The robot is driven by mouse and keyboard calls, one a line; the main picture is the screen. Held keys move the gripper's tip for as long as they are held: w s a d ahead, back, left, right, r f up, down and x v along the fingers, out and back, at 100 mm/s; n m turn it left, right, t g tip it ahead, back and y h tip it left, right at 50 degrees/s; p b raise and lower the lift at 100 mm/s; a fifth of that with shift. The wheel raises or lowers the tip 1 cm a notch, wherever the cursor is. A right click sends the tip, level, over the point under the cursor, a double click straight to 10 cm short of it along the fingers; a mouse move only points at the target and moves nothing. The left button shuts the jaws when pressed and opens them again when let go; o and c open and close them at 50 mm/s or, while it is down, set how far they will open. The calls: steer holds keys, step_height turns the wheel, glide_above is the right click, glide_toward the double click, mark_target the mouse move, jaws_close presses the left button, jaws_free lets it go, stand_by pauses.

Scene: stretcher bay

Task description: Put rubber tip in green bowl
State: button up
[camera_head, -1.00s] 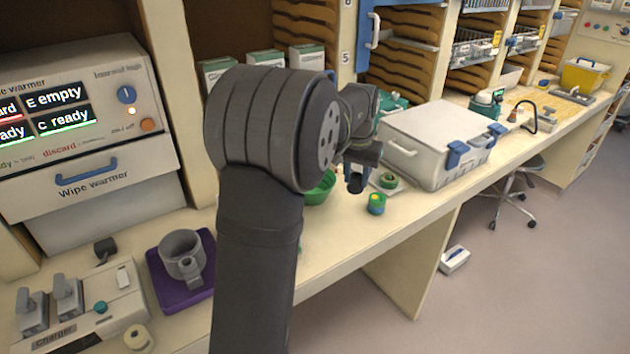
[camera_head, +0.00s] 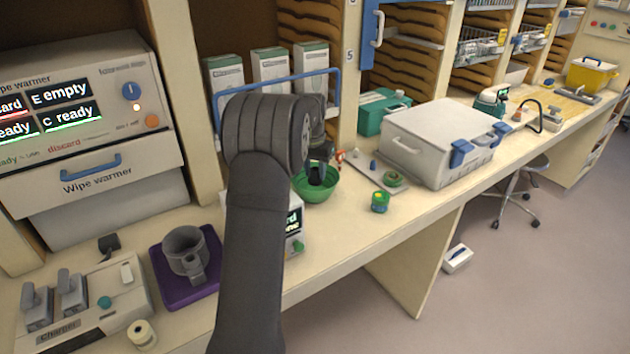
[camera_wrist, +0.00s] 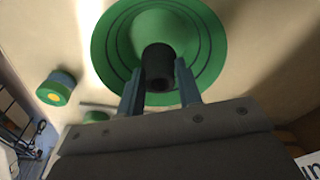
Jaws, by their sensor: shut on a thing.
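The green bowl (camera_head: 318,184) stands on the counter, partly hidden by my arm; it also shows in the wrist view (camera_wrist: 110,45). My gripper (camera_wrist: 160,88) is shut on the black rubber tip (camera_wrist: 157,58), a short hollow cylinder. In the wrist view the tip is in front of the bowl's middle, seen from above. In the head view my gripper (camera_head: 318,176) is over the bowl, at about its rim. I cannot tell whether the tip touches the bowl.
A small green and yellow roll (camera_head: 380,202) stands right of the bowl. A tray (camera_head: 362,172) with small items lies behind it, beside a white case (camera_head: 440,142). A purple mat (camera_head: 178,292) with a grey mug (camera_head: 184,252) is at left.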

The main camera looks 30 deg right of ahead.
mark_target(315, 181)
steer(key=shift+f, duration=1.95)
steer(key=shift+f, duration=0.15)
steer(key=o, duration=1)
steer(key=shift+c, duration=0.2)
steer(key=r, duration=0.4)
steer(key=a+r, duration=0.1)
steer(key=r, duration=0.7)
steer(key=shift+s+a+r, duration=0.15)
steer(key=shift+s, duration=0.25)
